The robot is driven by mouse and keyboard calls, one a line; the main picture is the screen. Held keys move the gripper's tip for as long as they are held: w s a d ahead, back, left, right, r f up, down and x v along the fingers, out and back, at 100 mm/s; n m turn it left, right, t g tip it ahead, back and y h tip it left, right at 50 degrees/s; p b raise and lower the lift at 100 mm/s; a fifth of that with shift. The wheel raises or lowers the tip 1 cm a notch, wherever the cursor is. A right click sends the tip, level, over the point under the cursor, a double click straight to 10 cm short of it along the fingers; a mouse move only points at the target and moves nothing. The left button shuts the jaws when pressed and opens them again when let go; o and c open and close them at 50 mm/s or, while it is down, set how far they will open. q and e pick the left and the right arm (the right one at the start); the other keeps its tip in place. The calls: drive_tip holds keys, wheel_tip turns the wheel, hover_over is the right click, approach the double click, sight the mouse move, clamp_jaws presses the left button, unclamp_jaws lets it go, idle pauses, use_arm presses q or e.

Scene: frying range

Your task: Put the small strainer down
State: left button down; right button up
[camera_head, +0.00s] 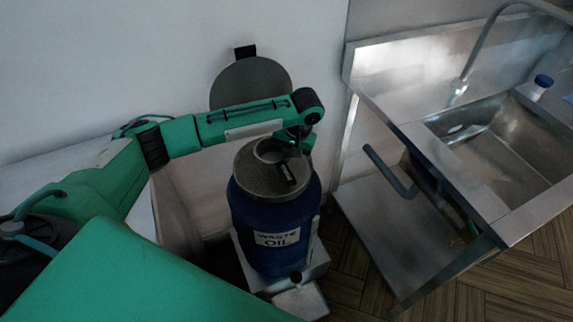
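The small strainer (268,151) shows as a small round rim on top of the blue waste-oil drum (258,222), near the middle of the perforated grey top (255,178). A short dark piece (288,174), perhaps its handle, lies just below and right of the rim. My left gripper (293,150) points down from the green arm, right at the strainer's right side. Its fingers are small and dark, and I cannot tell whether they are closed on the strainer. Whether the strainer rests on the drum top or hangs just above it is unclear. My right gripper is not in view.
The drum stands on a light low base (302,262) on the wooden floor (350,290). A round grey lid (242,80) stands upright behind it, partly behind my arm. A steel sink unit (415,125) with a lower shelf (385,215) is close on the right.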

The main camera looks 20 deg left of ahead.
use_arm(q)
wheel_tip(320, 180, down, 4)
drive_tip(key=shift+f, duration=0.1)
idle(0.4)
drive_tip(key=c, duration=1.6)
unclamp_jaws()
drive_tip(key=shift+f, duration=0.1)
drive_tip(key=shift+c, duration=0.2)
drive_tip(key=v, duration=1.2)
